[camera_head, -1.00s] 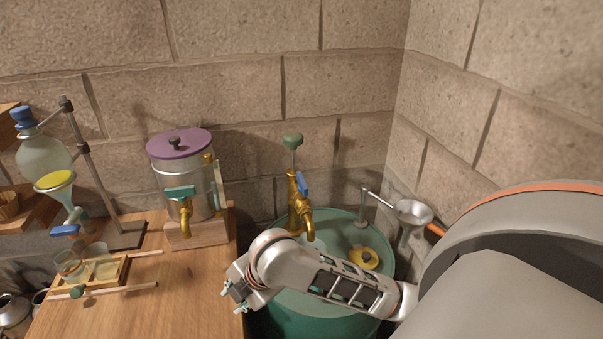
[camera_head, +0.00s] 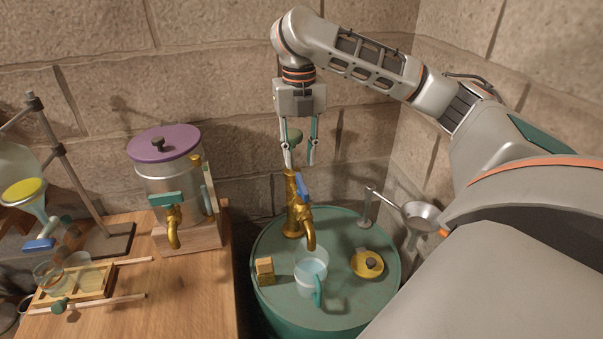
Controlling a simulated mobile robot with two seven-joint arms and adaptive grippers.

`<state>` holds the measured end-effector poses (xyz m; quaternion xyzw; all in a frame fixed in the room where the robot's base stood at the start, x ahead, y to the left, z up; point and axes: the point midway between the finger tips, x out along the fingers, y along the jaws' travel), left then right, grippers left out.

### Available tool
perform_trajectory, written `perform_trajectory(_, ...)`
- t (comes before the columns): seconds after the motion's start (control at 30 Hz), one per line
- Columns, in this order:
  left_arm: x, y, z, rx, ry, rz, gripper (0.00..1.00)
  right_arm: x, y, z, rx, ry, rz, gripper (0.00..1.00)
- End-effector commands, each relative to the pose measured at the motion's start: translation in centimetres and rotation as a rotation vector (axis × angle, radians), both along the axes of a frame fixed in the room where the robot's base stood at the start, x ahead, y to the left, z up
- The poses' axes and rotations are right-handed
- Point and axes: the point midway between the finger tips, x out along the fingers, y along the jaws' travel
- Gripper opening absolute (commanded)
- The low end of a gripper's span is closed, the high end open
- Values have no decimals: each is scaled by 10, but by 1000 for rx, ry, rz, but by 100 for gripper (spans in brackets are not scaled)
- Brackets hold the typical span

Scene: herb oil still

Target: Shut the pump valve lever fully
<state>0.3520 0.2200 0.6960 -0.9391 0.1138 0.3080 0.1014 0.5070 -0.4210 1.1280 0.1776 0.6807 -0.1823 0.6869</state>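The brass pump (camera_head: 294,222) stands on the green drum (camera_head: 340,312), its spout bent down to the right. Its blue valve lever (camera_head: 303,188) is on the upper body, standing steeply and slanting slightly. My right gripper (camera_head: 299,163) hangs from above, pointing down, with its two fingers apart. Its tips are just above the lever in the picture; I cannot tell whether they touch it. The pump's green knob (camera_head: 294,137) shows between the fingers; its depth relative to them is unclear. My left gripper is not in view.
On the drum are a glass jug (camera_head: 311,276) under the spout, a yellow cap (camera_head: 368,264) and a small wooden block (camera_head: 265,271). A metal funnel (camera_head: 421,214) is at the right wall. A purple-lidded metal urn (camera_head: 175,188) stands on the wooden table (camera_head: 190,290) at left.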

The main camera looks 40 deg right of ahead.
Motion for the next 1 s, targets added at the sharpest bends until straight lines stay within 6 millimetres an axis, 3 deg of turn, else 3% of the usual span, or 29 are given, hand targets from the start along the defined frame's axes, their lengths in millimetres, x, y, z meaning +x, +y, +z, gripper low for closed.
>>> perform_trajectory(0.17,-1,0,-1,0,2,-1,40,-4,-5,3,9,11,13,26)
perform_trajectory(0.7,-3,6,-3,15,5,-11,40,-3,-4,-59,10,9,12,26)
perform_trajectory(1.0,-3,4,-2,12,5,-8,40,-3,-4,-71,9,5,11,26)
